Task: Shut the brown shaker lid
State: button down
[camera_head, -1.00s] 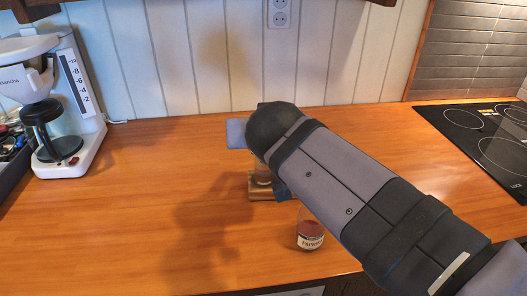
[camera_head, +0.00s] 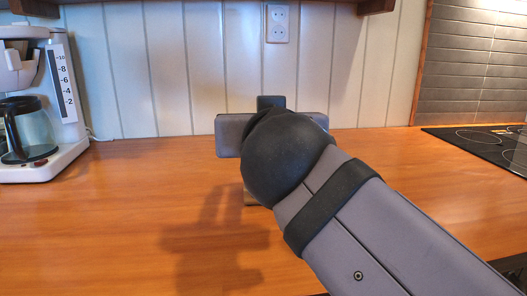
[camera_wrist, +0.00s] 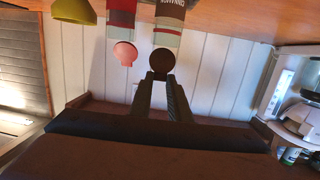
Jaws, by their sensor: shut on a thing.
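In the wrist view, which is upside down, the round brown lid (camera_wrist: 163,62) sits at the top end of a white-and-grey shaker (camera_wrist: 169,16) with a dark printed band. Its flat face is turned toward the camera, so it looks raised. My gripper (camera_wrist: 160,76) has its two dark fingers drawn together at the lid's edge, shut on it. Beside it is a red shaker (camera_wrist: 121,14) with a pink lid (camera_wrist: 125,53) standing open.
An olive-yellow lid (camera_wrist: 73,10) is farther left in the wrist view. In the head view a white coffee maker (camera_head: 45,168) stands left and a black cooktop (camera_head: 490,147) lies right. The wooden counter (camera_head: 110,225) is clear at front left.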

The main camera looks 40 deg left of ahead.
jog(key=shift+s+d+f+t+y+b, duration=0.25)
jog(key=shift+f+b, duration=0.35)
jog(key=shift+b, duration=1.15)
jog(key=shift+a+f+t+y+b, duration=0.1)
jog(key=shift+f+t+y+b, duration=0.35)
jog(key=shift+b, duration=1.25)
jog(key=shift+s+b, duration=0.1)
jog(key=shift+b, duration=1.05)
jog(key=shift+r, duration=0.1)
jog(key=c, duration=1.6)
grip_release()
jog(key=shift+c, duration=0.2)
jog(key=b+v, duration=0.1)
jog(key=v, duration=0.6)
jog(key=shift+s+d, duration=0.2)
